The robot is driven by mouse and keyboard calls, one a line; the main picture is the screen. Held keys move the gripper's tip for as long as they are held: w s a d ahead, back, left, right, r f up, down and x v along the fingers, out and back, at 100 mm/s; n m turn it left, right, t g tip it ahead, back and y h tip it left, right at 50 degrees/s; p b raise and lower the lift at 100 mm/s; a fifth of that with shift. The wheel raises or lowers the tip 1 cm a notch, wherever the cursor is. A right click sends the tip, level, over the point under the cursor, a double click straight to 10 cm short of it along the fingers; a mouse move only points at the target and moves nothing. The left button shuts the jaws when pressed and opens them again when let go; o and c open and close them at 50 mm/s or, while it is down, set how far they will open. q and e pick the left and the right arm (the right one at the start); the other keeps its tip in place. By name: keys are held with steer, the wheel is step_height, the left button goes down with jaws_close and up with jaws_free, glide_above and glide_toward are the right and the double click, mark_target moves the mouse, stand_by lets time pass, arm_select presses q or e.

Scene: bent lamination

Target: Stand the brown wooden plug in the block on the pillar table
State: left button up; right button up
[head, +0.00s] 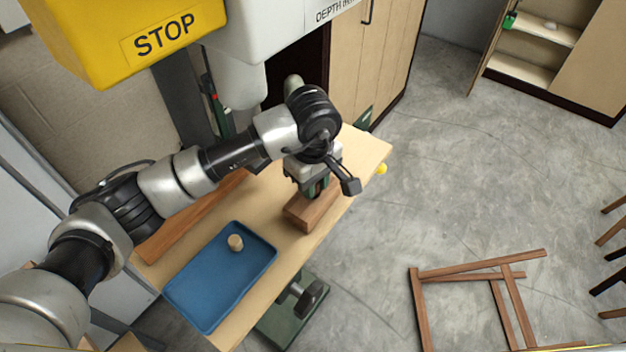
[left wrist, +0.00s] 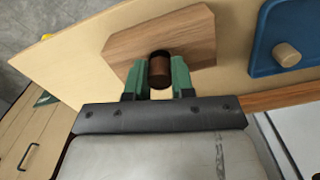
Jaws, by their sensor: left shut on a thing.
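The brown wooden plug (left wrist: 159,72) shows in the left wrist view between the green fingers of my left gripper (left wrist: 159,82), which is shut on it. The wooden block (left wrist: 195,40) lies on the pillar table (left wrist: 225,70), directly beyond the plug. A dark patch shows at the plug's far end, against the block. I cannot tell whether the plug is inside a hole or just above it. In the head view my left gripper (head: 318,190) points down at the block (head: 298,213), and the plug is hidden there. My right gripper is not in view.
A blue tray (head: 197,313) with a pale wooden plug (head: 235,242) stands on the table nearer the front. A long brown board (head: 165,237) lies along the table's left side. A wooden frame (head: 465,274) lies on the floor to the right.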

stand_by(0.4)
arm_select(q)
steer(key=shift+b, duration=0.45)
stand_by(0.5)
steer(key=shift+f+b, duration=0.1)
steer(key=shift+b, duration=0.4)
stand_by(0.8)
steer(key=shift+f+b, duration=0.4)
steer(key=shift+b, duration=0.8)
stand_by(1.3)
steer(key=o, duration=1.4)
steer(key=shift+c, duration=0.2)
steer(key=shift+r+p, duration=1.05)
steer(key=shift+r, duration=2.5)
